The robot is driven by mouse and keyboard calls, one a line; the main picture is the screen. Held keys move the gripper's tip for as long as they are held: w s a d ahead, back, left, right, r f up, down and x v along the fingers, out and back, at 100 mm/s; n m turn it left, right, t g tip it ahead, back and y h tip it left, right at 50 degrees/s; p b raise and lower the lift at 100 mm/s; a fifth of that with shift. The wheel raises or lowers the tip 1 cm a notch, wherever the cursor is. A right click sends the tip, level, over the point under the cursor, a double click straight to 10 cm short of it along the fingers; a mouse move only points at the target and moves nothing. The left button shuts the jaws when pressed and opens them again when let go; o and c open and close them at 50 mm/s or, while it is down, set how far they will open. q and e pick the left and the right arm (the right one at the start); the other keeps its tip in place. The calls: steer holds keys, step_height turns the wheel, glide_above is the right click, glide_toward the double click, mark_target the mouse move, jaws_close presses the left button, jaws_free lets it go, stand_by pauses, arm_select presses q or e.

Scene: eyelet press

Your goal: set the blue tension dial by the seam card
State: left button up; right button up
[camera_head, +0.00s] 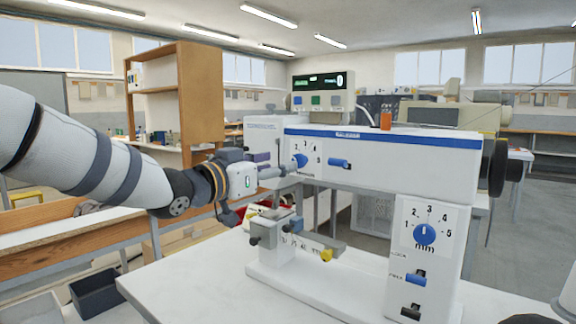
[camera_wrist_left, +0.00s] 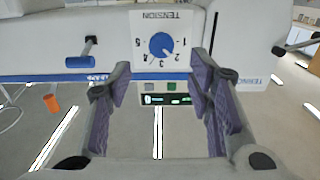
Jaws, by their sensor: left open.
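The blue tension dial (camera_head: 300,160) is on the upper left front of the white machine (camera_head: 385,148). In the left wrist view, which is upside down, the dial (camera_wrist_left: 162,45) sits on a white plate marked TENSION and 1 to 5. I cannot tell its exact setting. My left gripper (camera_head: 274,166) is open and empty, close in front of the dial. In the wrist view its purple-padded fingers (camera_wrist_left: 162,66) stand wide apart, the dial lying between and beyond their tips. I cannot make out a seam card. My right gripper is not in view.
A second blue dial (camera_head: 424,234), numbered 1 to 5, is on the machine's right column. A blue lever (camera_head: 340,163) sticks out right of the tension dial. A green display box (camera_head: 322,92) stands behind the machine. The white table (camera_head: 215,278) is clear at front left.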

mark_target(301, 160)
arm_select(q)
steer(key=b+x, duration=0.1)
steer(key=x, duration=0.6)
steer(key=shift+w+f, duration=0.2)
steer(key=shift+f, duration=0.05)
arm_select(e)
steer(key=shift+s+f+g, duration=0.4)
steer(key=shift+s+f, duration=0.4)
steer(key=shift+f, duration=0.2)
arm_select(q)
steer(key=shift+d, duration=0.1)
jaws_close()
